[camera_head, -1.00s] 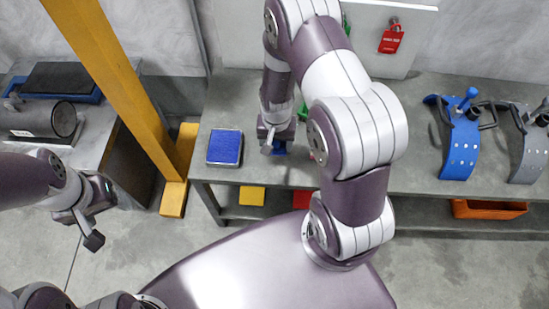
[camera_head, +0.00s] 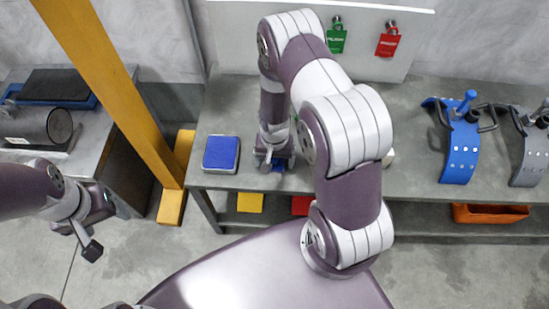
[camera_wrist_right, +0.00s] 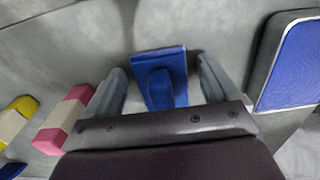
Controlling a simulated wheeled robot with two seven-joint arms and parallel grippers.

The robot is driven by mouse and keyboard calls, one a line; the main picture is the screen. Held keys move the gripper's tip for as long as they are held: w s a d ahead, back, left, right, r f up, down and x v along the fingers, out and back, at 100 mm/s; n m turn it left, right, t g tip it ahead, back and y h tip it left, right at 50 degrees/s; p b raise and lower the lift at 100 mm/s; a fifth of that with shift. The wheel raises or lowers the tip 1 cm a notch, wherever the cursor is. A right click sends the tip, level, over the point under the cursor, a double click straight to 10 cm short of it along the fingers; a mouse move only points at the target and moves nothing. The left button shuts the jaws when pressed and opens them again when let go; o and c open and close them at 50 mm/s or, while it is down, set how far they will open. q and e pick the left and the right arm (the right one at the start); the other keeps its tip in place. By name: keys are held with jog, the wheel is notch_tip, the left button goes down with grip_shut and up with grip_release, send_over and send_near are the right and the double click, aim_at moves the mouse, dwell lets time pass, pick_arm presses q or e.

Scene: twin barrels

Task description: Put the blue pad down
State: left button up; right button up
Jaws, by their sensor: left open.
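A small blue pad with a raised blue grip (camera_wrist_right: 160,75) is between the fingers of my right gripper (camera_wrist_right: 160,88) in the right wrist view. The fingers are spread, with a gap on each side of the grip. In the head view my right gripper (camera_head: 274,160) is low over the bench near its front edge, with a bit of the blue pad (camera_head: 279,166) showing beneath. Whether the pad lies flat on the bench is hard to tell. My left gripper (camera_head: 78,238) is open and empty over the floor at the left.
A grey-framed blue square (camera_head: 221,153) lies left of my right gripper; it also shows in the wrist view (camera_wrist_right: 292,62). Pink-and-white (camera_wrist_right: 65,120) and yellow-and-white (camera_wrist_right: 15,118) blocks lie on the other side. Blue (camera_head: 460,150) and grey curved fixtures stand right. A yellow post (camera_head: 110,90) rises left.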

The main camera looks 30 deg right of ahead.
jog(key=shift+r, duration=0.1)
jog(key=shift+r, duration=0.4)
jog(key=s+a+r+n+p, duration=0.1)
jog(key=r+p, duration=0.5)
jog(key=r, duration=0.7)
jog(key=s+a+r+n+t+p, duration=0.1)
jog(key=s+a+r+n+p, duration=0.1)
jog(key=r, duration=1.1)
jog(key=s+a+r+n+p, duration=0.1)
jog(key=s+r+n+p, duration=0.2)
jog(key=r+p, duration=0.6)
notch_tip(320, 180, up, 4)
jog(key=shift+s+a+r+n+p, duration=0.2)
jog(key=shift+s+r+n+p, duration=0.1)
jog(key=shift+s, duration=0.35)
jog(key=shift+s, duration=0.1)
